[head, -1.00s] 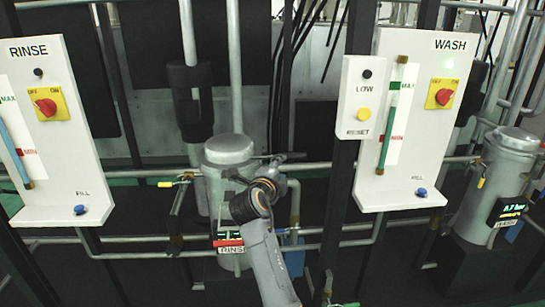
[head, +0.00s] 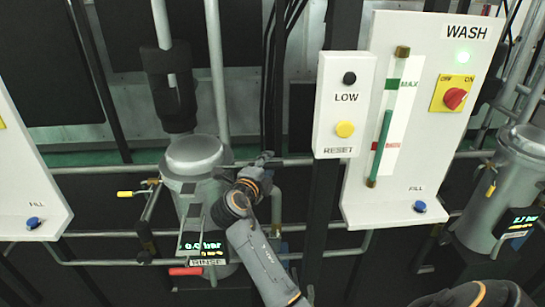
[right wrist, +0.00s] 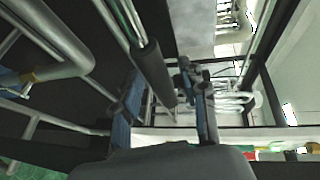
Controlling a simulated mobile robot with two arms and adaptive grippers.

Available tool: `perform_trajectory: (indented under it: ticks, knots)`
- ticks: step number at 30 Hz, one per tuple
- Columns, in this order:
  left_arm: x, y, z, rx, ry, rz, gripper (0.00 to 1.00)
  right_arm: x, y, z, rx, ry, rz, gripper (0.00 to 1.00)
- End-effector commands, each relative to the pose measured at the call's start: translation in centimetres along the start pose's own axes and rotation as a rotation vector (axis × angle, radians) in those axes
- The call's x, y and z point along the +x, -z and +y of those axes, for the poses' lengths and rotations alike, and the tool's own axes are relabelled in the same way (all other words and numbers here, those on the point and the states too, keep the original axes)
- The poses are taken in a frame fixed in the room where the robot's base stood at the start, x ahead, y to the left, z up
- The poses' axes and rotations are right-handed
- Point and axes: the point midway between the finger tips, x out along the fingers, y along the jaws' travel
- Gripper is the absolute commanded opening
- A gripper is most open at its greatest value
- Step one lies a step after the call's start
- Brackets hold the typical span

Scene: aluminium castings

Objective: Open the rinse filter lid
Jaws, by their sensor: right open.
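The rinse filter (head: 204,239) is a grey upright cylinder left of centre in the head view. Its round lid (head: 193,153) sits level on top and looks closed. The display on its front reads 0.0 bar. My right gripper (head: 262,158) is just right of the lid, near the horizontal pipe, and appears apart from the lid. In the right wrist view its two fingers (right wrist: 165,108) stand wide apart with nothing held between them; a black-sleeved pipe (right wrist: 154,72) shows beyond. My left gripper is out of view.
A red handle (head: 186,271) is low on the filter and a yellow-handled valve (head: 130,194) is to its left. The wash panel (head: 425,110) and wash filter (head: 505,180) stand right. The rinse panel (head: 25,180) is partly cut off left. Pipes run behind my arm.

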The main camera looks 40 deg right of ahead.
Motion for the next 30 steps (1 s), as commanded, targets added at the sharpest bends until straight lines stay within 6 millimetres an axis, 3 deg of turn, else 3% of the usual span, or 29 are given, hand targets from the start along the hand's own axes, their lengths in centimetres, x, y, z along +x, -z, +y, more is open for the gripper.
perform_trajectory:
  ticks: [10,16,17,30]
  knots:
    - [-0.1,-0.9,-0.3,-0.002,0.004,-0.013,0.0,-0.1,0.0,0.1,-0.001,0.0,0.0,0.43]
    - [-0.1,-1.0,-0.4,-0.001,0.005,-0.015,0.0,-0.1,0.0,0.1,-0.001,0.0,0.0,0.02]
    - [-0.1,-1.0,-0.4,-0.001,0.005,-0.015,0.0,-0.1,0.0,0.1,-0.001,-0.001,0.0,0.0]
    - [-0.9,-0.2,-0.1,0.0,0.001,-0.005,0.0,0.5,0.1,-0.9,-0.009,-0.028,0.0,0.0]
